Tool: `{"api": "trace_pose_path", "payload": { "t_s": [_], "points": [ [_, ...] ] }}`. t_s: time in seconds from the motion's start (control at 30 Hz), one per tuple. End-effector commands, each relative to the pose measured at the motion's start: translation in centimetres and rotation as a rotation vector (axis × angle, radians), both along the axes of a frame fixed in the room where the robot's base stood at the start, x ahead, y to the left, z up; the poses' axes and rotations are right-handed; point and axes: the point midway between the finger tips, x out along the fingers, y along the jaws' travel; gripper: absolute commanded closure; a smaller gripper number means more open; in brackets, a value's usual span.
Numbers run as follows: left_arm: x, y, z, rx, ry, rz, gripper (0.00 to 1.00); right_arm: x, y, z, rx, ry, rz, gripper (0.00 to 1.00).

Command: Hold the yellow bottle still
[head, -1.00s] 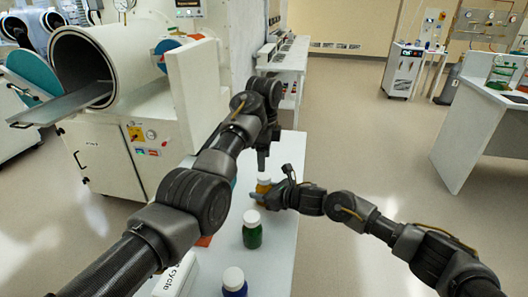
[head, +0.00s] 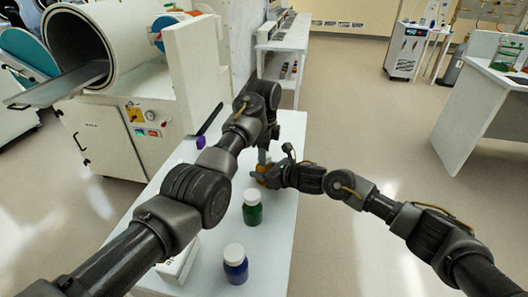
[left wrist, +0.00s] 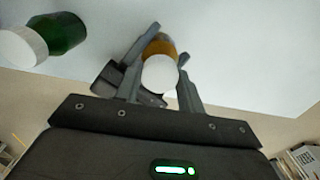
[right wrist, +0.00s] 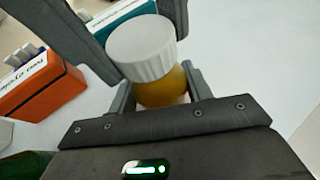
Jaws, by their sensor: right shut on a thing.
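The yellow bottle, amber with a white cap, stands on the white table; its body (head: 262,168) is mostly covered by my grippers in the head view. My right gripper (right wrist: 158,90) is shut on the bottle's body from the side; the bottle (right wrist: 162,88) sits between its fingers. My left gripper (left wrist: 161,80) is above the bottle, fingers open on either side of the white cap (left wrist: 160,74), with small gaps. The left fingers also show at the top of the right wrist view, beside the cap (right wrist: 140,45).
A green bottle (head: 252,208) and a blue bottle (head: 235,262) stand nearer on the table, with a white box (head: 178,262) beside them. An orange rack (right wrist: 40,88) and a teal box (right wrist: 125,14) show behind the bottle in the right wrist view. The glovebox (head: 100,50) stands left.

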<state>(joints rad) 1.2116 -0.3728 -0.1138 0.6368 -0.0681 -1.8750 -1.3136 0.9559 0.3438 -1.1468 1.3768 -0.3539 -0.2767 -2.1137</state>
Motion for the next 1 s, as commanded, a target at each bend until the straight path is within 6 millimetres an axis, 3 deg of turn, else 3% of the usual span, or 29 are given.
{"api": "trace_pose_path", "payload": {
  "t_s": [0.03,0.17,0.27,0.57,0.87,0.9,1.0],
  "points": [
    [0.0,0.0,0.02,0.0,0.0,0.0,0.74,-0.01,-0.01,-0.03,-0.001,0.001,0.0,1.0],
    [0.0,-0.01,0.02,0.0,0.0,0.0,0.9,0.0,-0.02,-0.03,-0.001,0.001,0.0,1.0],
    [0.0,-0.02,0.03,0.0,0.0,0.051,0.9,0.0,-0.02,-0.03,-0.001,0.001,0.0,1.0],
    [-0.01,-0.04,0.07,0.0,0.0,0.557,0.9,0.0,-0.02,-0.03,-0.001,0.001,0.0,1.0],
    [-0.01,-0.04,0.08,0.0,0.0,0.588,0.9,-0.01,-0.01,-0.03,-0.001,0.001,0.0,1.0],
    [-0.01,-0.04,0.08,0.0,0.0,0.588,0.58,-0.01,-0.01,-0.03,-0.001,0.001,0.0,1.0],
    [-0.01,-0.04,0.08,0.0,0.0,0.587,0.45,-0.02,0.0,-0.03,-0.001,0.001,0.0,1.0]
  ]
}}
